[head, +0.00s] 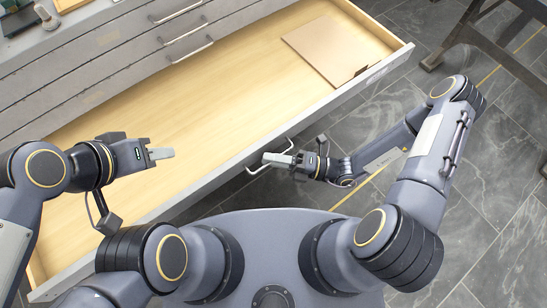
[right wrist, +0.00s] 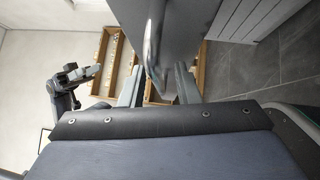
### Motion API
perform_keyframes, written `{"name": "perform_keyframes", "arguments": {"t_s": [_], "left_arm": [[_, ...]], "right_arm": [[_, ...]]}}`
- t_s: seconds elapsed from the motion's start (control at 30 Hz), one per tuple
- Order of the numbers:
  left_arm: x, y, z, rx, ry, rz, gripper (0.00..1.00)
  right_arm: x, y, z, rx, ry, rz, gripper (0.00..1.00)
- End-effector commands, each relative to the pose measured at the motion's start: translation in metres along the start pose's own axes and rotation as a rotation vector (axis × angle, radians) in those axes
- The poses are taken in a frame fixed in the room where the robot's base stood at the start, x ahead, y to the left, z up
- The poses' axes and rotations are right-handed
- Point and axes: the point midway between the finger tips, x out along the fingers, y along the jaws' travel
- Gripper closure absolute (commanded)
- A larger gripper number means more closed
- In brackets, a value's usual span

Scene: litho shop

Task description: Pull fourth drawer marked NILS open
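A wide, shallow wooden drawer (head: 205,95) with a grey front stands pulled far out of the grey cabinet. Its front carries a pale bow handle (head: 253,170); I cannot read any name on it. My right gripper (head: 277,159) is at this handle from the outside. In the right wrist view, its two fingers (right wrist: 158,88) stand apart, with the curved handle (right wrist: 152,50) between them and gaps showing. My left gripper (head: 162,154) hovers over the open drawer, away from any handle; whether its fingers are apart is unclear.
A flat tan board (head: 325,50) lies in the drawer's far right part. Closed drawers with handles (head: 190,48) are above it. A dark metal stand (head: 490,40) is on the tiled floor at right. Open floor (head: 485,180) lies to the right.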

Motion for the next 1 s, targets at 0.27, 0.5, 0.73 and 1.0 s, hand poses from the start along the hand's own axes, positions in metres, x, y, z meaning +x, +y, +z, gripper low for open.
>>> {"name": "perform_keyframes", "arguments": {"t_s": [0.27, 0.5, 0.73, 1.0], "left_arm": [[0.000, 0.000, 0.000, 0.000, 0.000, 0.000, 0.64], [-0.004, 0.002, -0.002, 0.000, 0.000, 0.000, 0.64], [-0.007, 0.003, -0.003, 0.000, 0.000, 0.000, 0.64], [-0.007, 0.003, -0.004, 0.000, 0.000, 0.000, 0.64]], "right_arm": [[-0.001, 0.000, 0.000, 0.001, -0.001, 0.000, 0.71], [-0.032, 0.001, 0.001, 0.000, -0.004, -0.004, 0.71], [-0.068, 0.000, 0.001, -0.001, -0.004, -0.002, 0.71], [-0.079, 0.000, 0.000, 0.001, -0.001, 0.000, 0.71]]}}
